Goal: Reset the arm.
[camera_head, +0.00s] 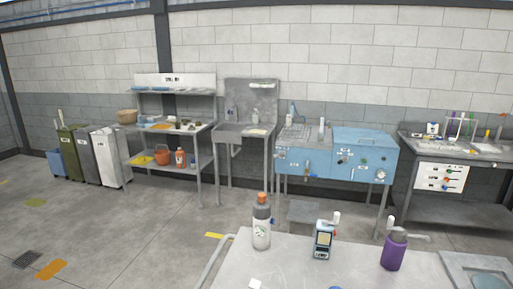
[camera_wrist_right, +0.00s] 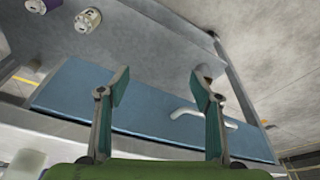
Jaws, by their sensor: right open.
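My right gripper (camera_wrist_right: 160,92) shows in the right wrist view. Its two fingers stand wide apart with nothing between them. Beyond them lie a blue flat surface (camera_wrist_right: 110,92) and a curved pale handle-like part (camera_wrist_right: 190,112). Neither gripper shows in the head view, and my left gripper is not seen at all.
A pale table (camera_head: 310,270) in front bears a white bottle with an orange cap (camera_head: 261,225), a handheld meter (camera_head: 323,240) and a purple bottle (camera_head: 394,252). A sink (camera_head: 243,131), a blue cabinet (camera_head: 365,150) and a shelf bench (camera_head: 170,128) line the wall. Floor at left is mostly clear.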

